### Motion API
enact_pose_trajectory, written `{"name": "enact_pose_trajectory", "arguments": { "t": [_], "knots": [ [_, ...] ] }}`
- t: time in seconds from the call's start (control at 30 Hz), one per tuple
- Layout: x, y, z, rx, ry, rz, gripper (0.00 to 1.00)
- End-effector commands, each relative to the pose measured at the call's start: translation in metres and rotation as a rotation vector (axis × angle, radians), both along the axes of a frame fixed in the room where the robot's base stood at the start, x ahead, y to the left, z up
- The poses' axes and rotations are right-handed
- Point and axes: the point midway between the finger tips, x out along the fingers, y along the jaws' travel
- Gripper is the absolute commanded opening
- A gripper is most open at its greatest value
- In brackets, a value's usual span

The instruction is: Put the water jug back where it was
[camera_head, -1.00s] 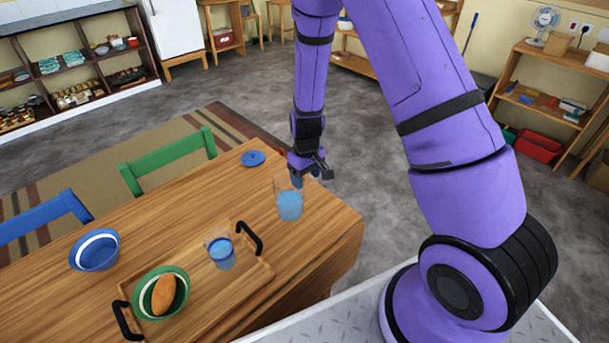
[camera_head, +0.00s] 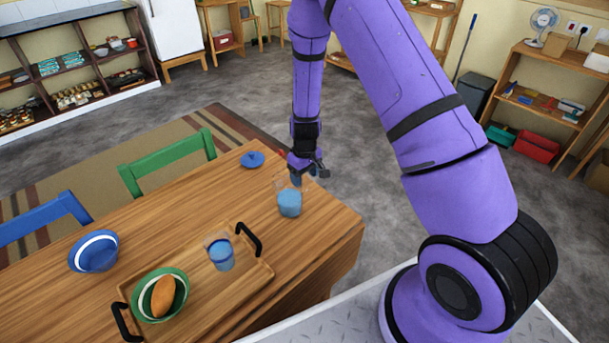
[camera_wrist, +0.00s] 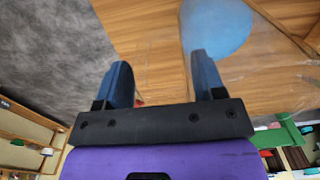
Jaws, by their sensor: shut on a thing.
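The clear water jug (camera_head: 290,204), with blue water in its lower part, is at the right end of the wooden table (camera_head: 334,222). My gripper (camera_head: 308,173) is at the jug's upper side, shut on the jug. The held part is see-through and hard to make out. In the wrist view the two blue fingers (camera_wrist: 162,75) stand apart, and the blue water (camera_wrist: 215,25) shows beyond the right one. I cannot tell whether the jug's base touches the table.
A tray (camera_head: 196,300) with black handles holds a glass (camera_head: 220,253) of blue water and a green bowl (camera_head: 161,295) with an orange-brown item. A blue bowl (camera_head: 94,251) is at left. A small blue round thing (camera_head: 252,159) lies near the far edge, by a green chair (camera_head: 168,160).

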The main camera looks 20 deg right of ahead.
Motion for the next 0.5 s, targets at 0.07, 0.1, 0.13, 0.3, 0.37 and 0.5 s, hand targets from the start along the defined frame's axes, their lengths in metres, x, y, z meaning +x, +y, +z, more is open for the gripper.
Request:
{"name": "enact_pose_trajectory", "arguments": {
  "t": [0.07, 0.1, 0.13, 0.3, 0.37, 0.5],
  "knots": [
    [0.0, 0.0, -0.0013, 0.0, 0.0, 0.0, 0.14],
    [-0.0001, 0.0, -0.0024, 0.0, 0.001, 0.0, 0.14],
    [-0.0002, 0.0, -0.0025, 0.0, 0.001, 0.001, 0.68],
    [-0.0001, 0.0001, -0.0022, 0.0, 0.001, 0.001, 0.88],
    [-0.0001, 0.0001, -0.0022, 0.0, 0.0, 0.001, 0.88],
    [-0.0001, 0.0001, -0.0015, 0.0, 0.0, 0.001, 0.88]
  ]
}}
